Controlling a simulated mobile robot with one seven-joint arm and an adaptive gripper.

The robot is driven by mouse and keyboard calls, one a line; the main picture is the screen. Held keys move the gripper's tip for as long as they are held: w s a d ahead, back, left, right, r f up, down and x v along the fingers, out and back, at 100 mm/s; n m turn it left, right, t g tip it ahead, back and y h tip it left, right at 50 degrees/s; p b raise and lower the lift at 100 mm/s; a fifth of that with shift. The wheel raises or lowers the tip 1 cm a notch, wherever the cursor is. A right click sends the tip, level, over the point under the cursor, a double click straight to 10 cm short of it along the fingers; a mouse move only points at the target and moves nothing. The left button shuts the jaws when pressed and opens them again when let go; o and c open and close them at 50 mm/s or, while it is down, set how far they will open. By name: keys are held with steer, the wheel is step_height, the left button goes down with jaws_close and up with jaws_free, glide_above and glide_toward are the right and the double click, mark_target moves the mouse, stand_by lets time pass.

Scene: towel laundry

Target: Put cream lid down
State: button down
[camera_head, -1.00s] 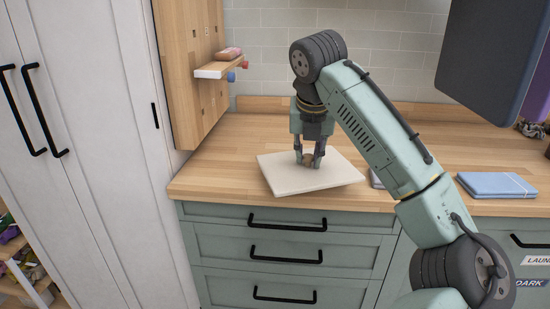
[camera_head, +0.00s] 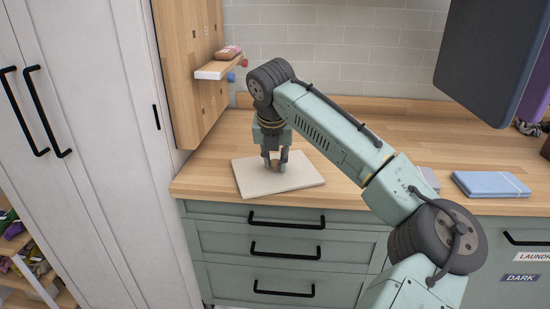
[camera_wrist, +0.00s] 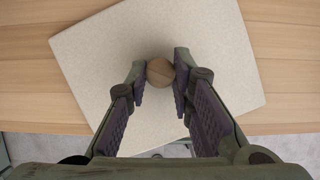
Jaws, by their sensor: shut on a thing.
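The cream lid (camera_head: 297,178) is a flat, roughly square panel with a round wooden knob (camera_wrist: 160,71) at its middle. In the head view it is at the left end of the wooden counter, close to the front edge. My gripper (camera_head: 275,166) points down and is shut on the knob. In the wrist view the lid (camera_wrist: 225,50) spreads out beneath the fingers, turned at an angle to the counter edge. I cannot tell whether the lid touches the counter or hangs just above it.
A wooden counter (camera_head: 400,118) runs along the tiled wall, clear behind the lid. A folded blue cloth (camera_head: 491,184) lies to the right. A small shelf (camera_head: 217,70) with a pinkish item hangs at the back left. A tall white cabinet (camera_head: 90,150) stands left, and dark panels hang upper right.

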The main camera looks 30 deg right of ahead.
steer(key=c, duration=1.4)
jaws_free()
steer(key=b+v, duration=0.1)
steer(key=v, duration=1.1)
